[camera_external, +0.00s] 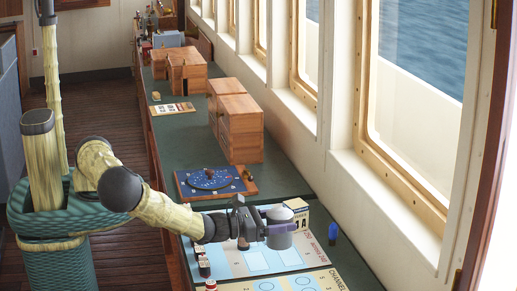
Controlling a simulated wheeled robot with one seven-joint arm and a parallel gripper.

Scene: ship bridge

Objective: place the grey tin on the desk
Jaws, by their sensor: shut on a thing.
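The grey tin (279,236) is a short grey cylinder above the near part of the desk. My gripper (262,228) reaches in from the left and is shut on the tin, with its purple-tinged fingers around it. The long desk (201,144) has a dark green top and runs along the windows. The tin appears a little above the light blue printed sheet; the exact gap to the desk cannot be told. The side of the tin towards my gripper is partly hidden by the fingers.
A calendar block (299,214) stands close behind the tin. A blue object (332,234) stands to the right. A printed chart sheet (285,258), small red-and-white items (204,265), a blue dial board (210,180) and wooden cabinets (240,130) occupy the desk. Bare green top shows between the cabinets and sheet.

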